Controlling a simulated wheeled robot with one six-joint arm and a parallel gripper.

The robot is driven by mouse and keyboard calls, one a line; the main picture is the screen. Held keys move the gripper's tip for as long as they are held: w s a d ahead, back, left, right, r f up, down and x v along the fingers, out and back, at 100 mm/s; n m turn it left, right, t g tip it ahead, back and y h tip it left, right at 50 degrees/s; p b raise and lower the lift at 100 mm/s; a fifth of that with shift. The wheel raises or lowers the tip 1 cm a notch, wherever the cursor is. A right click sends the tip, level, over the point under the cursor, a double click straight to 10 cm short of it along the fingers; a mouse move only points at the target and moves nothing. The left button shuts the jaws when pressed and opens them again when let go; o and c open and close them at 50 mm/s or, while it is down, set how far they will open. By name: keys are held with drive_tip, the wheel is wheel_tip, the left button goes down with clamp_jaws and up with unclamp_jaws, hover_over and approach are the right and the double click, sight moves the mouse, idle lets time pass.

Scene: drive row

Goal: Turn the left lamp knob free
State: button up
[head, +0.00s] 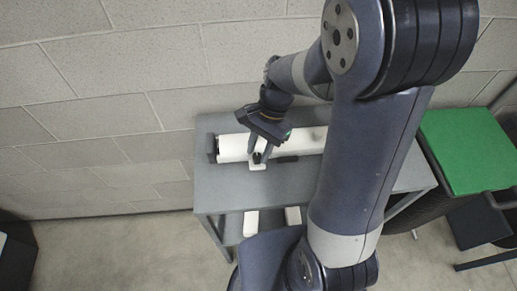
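A white cylindrical lamp body (235,148) lies lengthwise on a grey table. It has a dark cap (212,149) at its left end. A small white bracket (257,166) sticks out at its front, with a small dark part, possibly the left knob, beside it. My gripper (261,153) points down over this bracket, its two fingers reaching to the dark part. I cannot tell whether the fingers touch or grip it. A short dark bar (287,159) lies right of the bracket. My arm hides the lamp's right end and any knob there.
The grey table (230,194) stands against a block wall (90,90). Two white pieces (251,222) show low under its top. A green-topped stand (462,150) is at the right. A dark box (17,262) stands at the lower left. Floor is clear left of the table.

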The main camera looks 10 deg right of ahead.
drive_tip(key=shift+s+a+f, duration=0.1)
drive_tip(key=shift+f, duration=0.2)
drive_tip(key=shift+c, duration=0.3)
clamp_jaws()
